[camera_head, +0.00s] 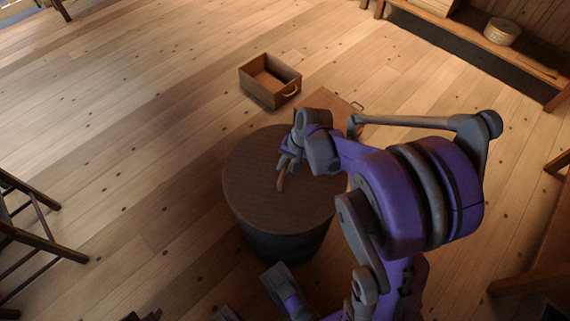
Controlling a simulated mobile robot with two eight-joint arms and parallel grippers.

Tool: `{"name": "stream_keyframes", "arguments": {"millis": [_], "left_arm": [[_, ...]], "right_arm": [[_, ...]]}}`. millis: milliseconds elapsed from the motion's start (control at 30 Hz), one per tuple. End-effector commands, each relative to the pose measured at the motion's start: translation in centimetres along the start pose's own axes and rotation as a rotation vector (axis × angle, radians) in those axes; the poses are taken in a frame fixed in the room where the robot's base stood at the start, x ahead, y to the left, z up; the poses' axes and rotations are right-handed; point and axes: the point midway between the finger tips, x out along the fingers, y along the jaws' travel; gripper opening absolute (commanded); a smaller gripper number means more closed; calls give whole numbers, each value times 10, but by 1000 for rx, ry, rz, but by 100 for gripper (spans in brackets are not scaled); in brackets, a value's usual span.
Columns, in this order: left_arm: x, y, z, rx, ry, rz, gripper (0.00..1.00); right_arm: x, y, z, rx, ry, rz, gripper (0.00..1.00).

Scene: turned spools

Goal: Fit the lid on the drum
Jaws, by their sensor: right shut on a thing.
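The drum (283,243) is a dark, round, upright tub standing on the floor in the middle of the head view. A flat brown round lid (258,200) lies across its top; I cannot tell whether it is fully seated. A small wooden handle (280,183) stands up near the lid's middle. My right gripper (284,168) reaches in from the right over the lid and is shut on this handle. The right arm hides the lid's right edge. My left gripper cannot be made out.
An open wooden box (270,82) sits on the floor behind the drum, and a flat wooden piece (327,104) with a metal handle lies beside it. A chair (35,225) stands at left. A low shelf (470,40) with a round tub (501,32) is at back right.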

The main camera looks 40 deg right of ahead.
Motion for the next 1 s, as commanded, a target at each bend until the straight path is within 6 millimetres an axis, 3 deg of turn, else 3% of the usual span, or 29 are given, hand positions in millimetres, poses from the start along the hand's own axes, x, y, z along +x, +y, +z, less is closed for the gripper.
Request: {"name": "stream_keyframes", "arguments": {"millis": [267,300,467,700,833,1000], "left_arm": [[0,0,0,0,0,0,27],[0,0,0,0,0,0,27],[0,0,0,0,0,0,27],[0,0,0,0,0,0,27],[0,0,0,0,0,0,27],[0,0,0,0,0,0,27]], "right_arm": [[0,0,0,0,0,-1,0],[0,0,0,0,0,-1,23],[0,0,0,0,0,-1,52],[0,0,0,0,0,0,56],[0,0,0,0,0,0,79],[0,0,0,0,0,0,79]]}}
